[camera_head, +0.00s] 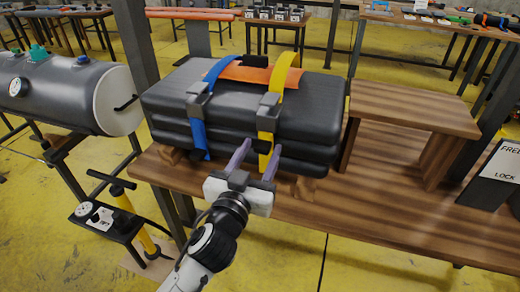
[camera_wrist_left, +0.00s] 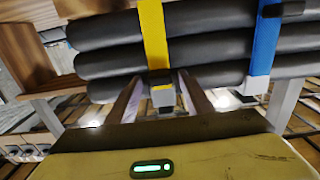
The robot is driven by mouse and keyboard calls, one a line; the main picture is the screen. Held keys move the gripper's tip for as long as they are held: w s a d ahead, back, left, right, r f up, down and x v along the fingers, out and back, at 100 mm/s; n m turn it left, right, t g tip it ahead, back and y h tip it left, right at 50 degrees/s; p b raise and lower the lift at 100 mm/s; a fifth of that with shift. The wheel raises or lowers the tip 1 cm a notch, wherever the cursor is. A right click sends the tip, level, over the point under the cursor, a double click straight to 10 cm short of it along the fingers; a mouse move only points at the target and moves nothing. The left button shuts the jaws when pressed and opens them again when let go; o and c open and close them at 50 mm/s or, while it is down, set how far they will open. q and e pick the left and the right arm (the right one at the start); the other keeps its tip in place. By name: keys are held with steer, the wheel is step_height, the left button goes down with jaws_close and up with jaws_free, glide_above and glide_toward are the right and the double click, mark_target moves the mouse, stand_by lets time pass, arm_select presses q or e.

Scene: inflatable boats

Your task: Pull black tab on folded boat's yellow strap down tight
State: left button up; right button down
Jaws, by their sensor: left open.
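The folded boat (camera_head: 240,105) is a stack of dark rolls on a wooden bench. A yellow strap (camera_head: 267,123) runs over its right part, through a grey buckle (camera_head: 270,103), and hangs down the front. My left gripper (camera_head: 261,147) is open in front of this hanging length, which shows between its fingers. My right gripper is not in view.
A blue strap (camera_head: 198,133) with a buckle and dark end tab runs beside the yellow one. An orange piece (camera_head: 240,72) lies on top. A wooden stool-like stand (camera_head: 415,108) is at right. A pump (camera_head: 120,200) and grey tank (camera_head: 70,92) stand at left. The bench front right (camera_head: 400,225) is clear.

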arm_select(q)
steer(key=shift+w, duration=0.2)
steer(key=shift+c, duration=0.2)
